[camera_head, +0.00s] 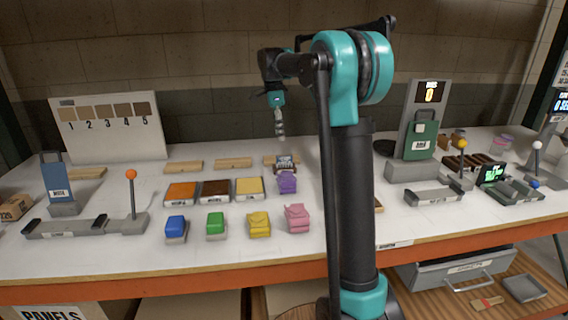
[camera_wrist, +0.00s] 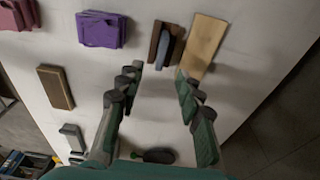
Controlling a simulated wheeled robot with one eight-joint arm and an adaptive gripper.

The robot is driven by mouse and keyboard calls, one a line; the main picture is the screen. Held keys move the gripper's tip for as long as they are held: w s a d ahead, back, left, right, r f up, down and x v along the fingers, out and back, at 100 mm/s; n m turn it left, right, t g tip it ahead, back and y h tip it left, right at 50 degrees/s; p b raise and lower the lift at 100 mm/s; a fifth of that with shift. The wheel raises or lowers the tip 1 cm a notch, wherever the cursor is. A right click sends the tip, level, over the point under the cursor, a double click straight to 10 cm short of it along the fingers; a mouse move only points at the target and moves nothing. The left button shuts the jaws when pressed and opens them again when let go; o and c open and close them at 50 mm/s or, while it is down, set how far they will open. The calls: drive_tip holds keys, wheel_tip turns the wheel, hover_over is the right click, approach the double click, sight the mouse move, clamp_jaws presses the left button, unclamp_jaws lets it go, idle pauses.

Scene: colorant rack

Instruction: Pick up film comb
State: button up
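No thing is legibly marked as the film comb. A small dark piece with an unreadable label (camera_head: 285,160) stands at the back middle of the table, by a wooden block and behind the purple block. In the wrist view, a brown piece with a blue-grey part (camera_wrist: 165,45) stands beyond my fingertips, close beside a pale wooden block (camera_wrist: 205,45); it may be the same piece. My gripper (camera_head: 279,128) hangs above the table near it. In the wrist view its fingers (camera_wrist: 158,72) are apart with nothing between them.
The purple block (camera_head: 287,183) stands just in front of the dark piece. Coloured blocks and labelled tiles fill the table's middle. A numbered board (camera_head: 108,126) stands at back left, a green device (camera_head: 420,140) at right. Bare table lies beneath my fingers.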

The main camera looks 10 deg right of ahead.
sight(284, 156)
drive_tip(key=f, duration=0.6)
drive_tip(key=shift+d+f, duration=0.1)
drive_tip(key=shift+d, duration=0.3)
drive_tip(key=shift+w+d+f, duration=0.1)
drive_tip(key=shift+d+f, duration=0.05)
drive_tip(key=shift+f, duration=0.75)
drive_tip(key=shift+w+d+f, duration=0.1)
drive_tip(key=shift+d+f, duration=0.05)
drive_tip(key=shift+f, duration=0.7)
drive_tip(key=shift+w+d+f, duration=0.1)
drive_tip(key=shift+d+f, duration=0.05)
drive_tip(key=shift+f, duration=0.75)
drive_tip(key=shift+s, duration=0.1)
clamp_jaws()
